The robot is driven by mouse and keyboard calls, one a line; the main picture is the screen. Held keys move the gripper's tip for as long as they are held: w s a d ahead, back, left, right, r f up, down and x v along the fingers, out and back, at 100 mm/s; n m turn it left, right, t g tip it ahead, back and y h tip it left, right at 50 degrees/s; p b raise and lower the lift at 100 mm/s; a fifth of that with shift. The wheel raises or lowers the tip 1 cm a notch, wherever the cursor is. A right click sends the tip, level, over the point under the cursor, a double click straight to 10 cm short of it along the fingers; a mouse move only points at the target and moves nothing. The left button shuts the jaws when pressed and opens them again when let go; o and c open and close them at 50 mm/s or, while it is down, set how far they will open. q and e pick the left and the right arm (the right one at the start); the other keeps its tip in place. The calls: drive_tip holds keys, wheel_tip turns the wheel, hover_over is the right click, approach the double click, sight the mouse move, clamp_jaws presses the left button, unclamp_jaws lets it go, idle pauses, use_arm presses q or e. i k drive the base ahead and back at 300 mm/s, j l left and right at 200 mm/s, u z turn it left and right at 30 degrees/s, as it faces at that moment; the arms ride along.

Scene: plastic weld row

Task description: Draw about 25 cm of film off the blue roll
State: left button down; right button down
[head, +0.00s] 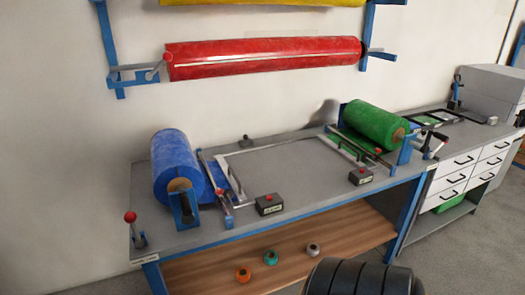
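The blue roll (175,162) sits in a blue holder at the left end of the grey workbench (285,202). A short piece of blue film (212,181) leads off its right side to a metal bar (214,178) next to it. I cannot tell exactly where the film's free edge lies. Neither of my grippers shows in the head view. A dark ribbed part at the bottom edge seems to be mine.
A green roll (374,122) stands at the bench's right end, and a red roll (262,58) hangs on the wall. Small button boxes (269,204) and a red-knobbed lever (132,226) stand on the bench. The bench's middle is clear. White drawers (455,180) stand at right.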

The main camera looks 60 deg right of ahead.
sight(229, 173)
drive_tip(key=z, duration=1.7)
